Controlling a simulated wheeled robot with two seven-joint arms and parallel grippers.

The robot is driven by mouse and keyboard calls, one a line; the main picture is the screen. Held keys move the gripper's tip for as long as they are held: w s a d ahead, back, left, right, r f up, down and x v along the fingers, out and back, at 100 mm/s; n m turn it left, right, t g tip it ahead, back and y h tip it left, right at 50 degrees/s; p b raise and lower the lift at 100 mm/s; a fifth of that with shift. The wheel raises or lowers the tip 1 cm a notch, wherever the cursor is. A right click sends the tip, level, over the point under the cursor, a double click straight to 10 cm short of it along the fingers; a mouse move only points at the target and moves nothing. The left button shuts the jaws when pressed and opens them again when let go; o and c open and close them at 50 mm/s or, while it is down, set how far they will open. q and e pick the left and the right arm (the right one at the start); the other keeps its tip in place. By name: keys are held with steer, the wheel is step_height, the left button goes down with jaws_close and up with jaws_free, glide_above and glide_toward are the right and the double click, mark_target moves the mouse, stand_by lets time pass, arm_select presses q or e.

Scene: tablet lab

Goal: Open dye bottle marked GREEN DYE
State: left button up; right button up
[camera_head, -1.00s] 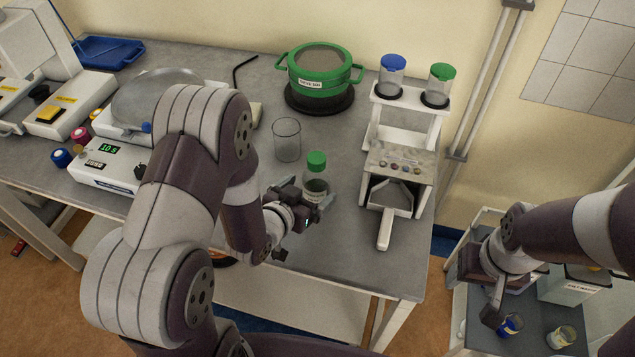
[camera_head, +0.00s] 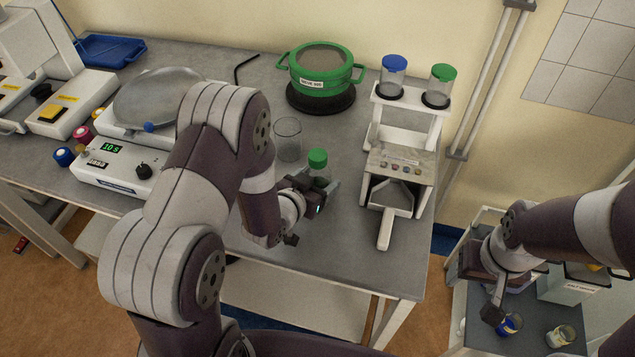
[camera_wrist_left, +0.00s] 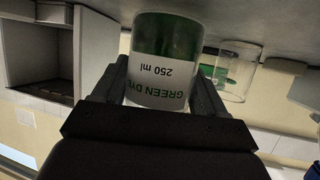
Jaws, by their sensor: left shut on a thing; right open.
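The GREEN DYE bottle (camera_head: 319,171) stands upright on the grey bench with its green cap (camera_head: 317,158) on. In the left wrist view the bottle (camera_wrist_left: 163,62) shows its white label reading GREEN DYE 250 ml, upside down in the picture. My left gripper (camera_head: 325,186) is shut on the bottle's body, one finger on each side; the wrist view also shows the left gripper's fingers (camera_wrist_left: 160,92) around it. Whether the bottle's base touches the bench is hidden. My right gripper (camera_head: 480,290) is open and empty, low at the right over the side cart.
An empty glass beaker (camera_head: 288,139) stands just behind the bottle. A white stand (camera_head: 400,160) with blue-capped and green-capped jars is to the right. A green sieve pot (camera_head: 320,72) is at the back. The cart (camera_head: 525,335) holds small jars.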

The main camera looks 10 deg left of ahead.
mark_target(320, 152)
arm_select(q)
step_height(320, 152, up, 9)
steer(key=shift+r, duration=0.1)
steer(key=o, duration=0.4)
steer(key=c, duration=0.6)
